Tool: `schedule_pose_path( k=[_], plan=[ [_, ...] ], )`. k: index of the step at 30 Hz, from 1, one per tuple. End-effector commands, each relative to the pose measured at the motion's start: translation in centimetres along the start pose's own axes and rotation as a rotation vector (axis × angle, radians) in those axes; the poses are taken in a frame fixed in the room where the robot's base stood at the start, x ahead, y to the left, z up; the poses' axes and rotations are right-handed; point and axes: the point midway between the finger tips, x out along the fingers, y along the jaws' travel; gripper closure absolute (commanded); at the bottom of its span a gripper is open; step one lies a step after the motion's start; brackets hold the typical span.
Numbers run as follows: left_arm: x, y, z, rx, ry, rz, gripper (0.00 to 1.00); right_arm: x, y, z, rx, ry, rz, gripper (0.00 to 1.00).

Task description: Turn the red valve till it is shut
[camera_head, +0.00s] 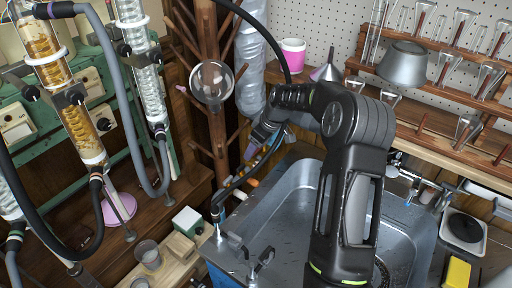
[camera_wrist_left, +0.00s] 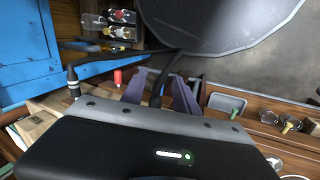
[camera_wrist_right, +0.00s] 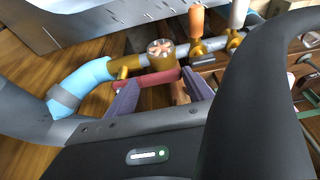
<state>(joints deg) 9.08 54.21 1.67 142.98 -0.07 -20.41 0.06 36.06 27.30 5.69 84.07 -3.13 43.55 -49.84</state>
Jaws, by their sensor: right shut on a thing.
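The red valve's handle (camera_wrist_right: 153,82) is a red bar across the fingers of my right gripper (camera_wrist_right: 160,93) in the right wrist view. That gripper is shut on it. Behind it is a brass valve body with a round copper-coloured top (camera_wrist_right: 160,50), on a metal pipe. In the head view my right gripper (camera_head: 250,152) points down beside the sink's far left corner; the red handle cannot be made out there. My left gripper (camera_wrist_left: 160,95) shows only in the left wrist view, with its fingers apart and nothing clearly held; a dark cable runs past them.
An orange-handled valve (camera_wrist_right: 196,22) and a white-handled one stand beside the red valve. A light blue hose piece (camera_wrist_right: 85,78) joins the pipe. In the head view are the sink (camera_head: 285,190), a round flask (camera_head: 212,82) and a wooden rack (camera_head: 205,40).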

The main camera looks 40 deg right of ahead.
Motion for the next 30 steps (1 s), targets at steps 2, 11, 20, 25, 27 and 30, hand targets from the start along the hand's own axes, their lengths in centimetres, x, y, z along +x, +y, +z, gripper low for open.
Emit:
schedule_pose_path(
  k=[2,11,20,25,27,30],
  plan=[
    [0.1,-0.1,0.0,0.000,0.000,0.000,0.64,0.0,0.1,0.1,-0.010,0.000,-0.004,1.00],
    [1.0,-0.4,0.0,0.000,0.000,0.000,0.64,-0.2,0.4,0.9,-0.127,0.002,-0.051,1.00],
    [1.6,-0.6,0.0,0.000,0.001,0.000,0.64,-0.9,1.0,2.1,-0.348,0.003,-0.142,1.00],
    [1.5,-0.6,0.0,0.000,0.001,0.000,0.64,-1.2,1.4,2.6,-0.485,0.002,-0.199,1.00],
    [1.4,-0.5,0.0,0.000,0.001,0.000,0.64,-1.3,1.5,2.7,-0.537,0.002,-0.221,1.00],
    [1.1,-0.4,0.0,0.000,0.001,0.000,0.64,-1.4,1.6,2.8,-0.604,0.003,-0.249,1.00]
  ],
)
